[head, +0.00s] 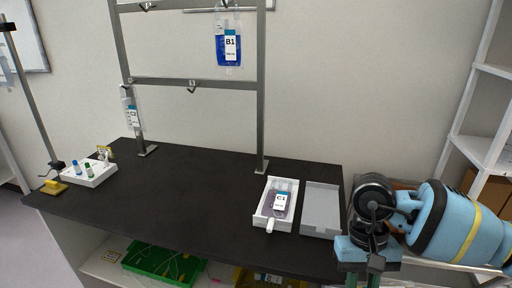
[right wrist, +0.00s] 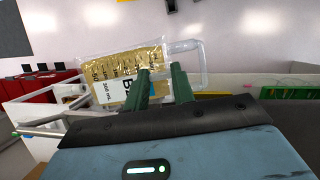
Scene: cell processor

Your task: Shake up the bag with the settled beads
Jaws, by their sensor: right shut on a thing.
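In the right wrist view, a clear bag (right wrist: 103,72) with golden-yellow contents and a white label, partly readable as starting with B, is held between the green fingers of my right gripper (right wrist: 160,82). The bag is tilted, with its clear tubing loop at the right. In the head view, my right gripper (head: 361,280) is at the lower right edge, beyond the table's right end, and the bag is out of frame. Whether the beads are settled cannot be told. My left gripper is not in view.
Bag B1 (head: 229,48), blue, hangs on the metal rack (head: 190,82). Bag C2 (head: 133,116) hangs at its left post. Bag C1 (head: 280,200) lies in a white tray device (head: 264,217) with its lid open. The middle of the dark table (head: 190,195) is clear. Shelves stand at right.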

